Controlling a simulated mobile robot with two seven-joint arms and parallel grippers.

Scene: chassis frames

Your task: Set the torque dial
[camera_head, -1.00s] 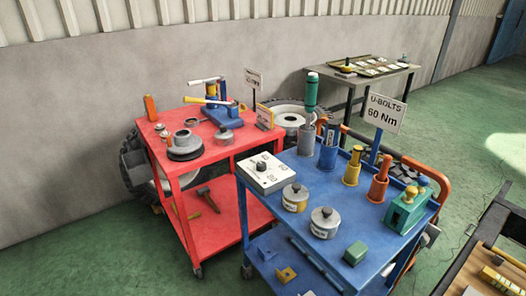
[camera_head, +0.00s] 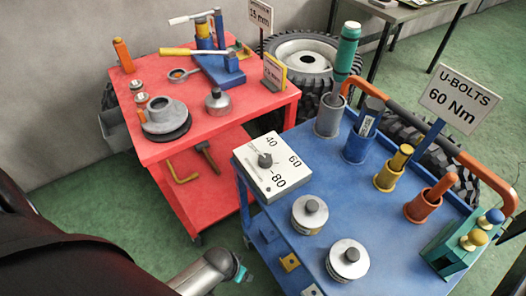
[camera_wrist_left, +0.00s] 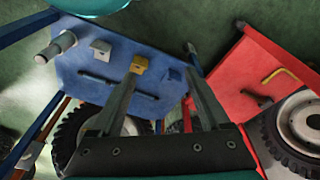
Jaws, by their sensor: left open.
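The torque dial is a white box (camera_head: 272,168) on the near left corner of the blue cart's top. It has a dark knob (camera_head: 265,159) and the marks 40, 60 and 80; I cannot tell where its pointer stands. A sign (camera_head: 459,99) behind the cart reads "U-BOLTS 60 Nm". My left gripper (camera_wrist_left: 162,60) is open and empty in the left wrist view, facing the blue cart's lower shelf. In the head view my left arm enters at the lower left, apart from the dial; its fingers are not clear there. My right gripper is not in view.
Two lidded tins (camera_head: 310,214) stand right of the dial. Behind are several cups with tools and an orange handle (camera_head: 430,137). The red cart (camera_head: 225,135) stands left, with a gap between carts. The lower shelf (camera_wrist_left: 90,50) holds small blocks and a rod.

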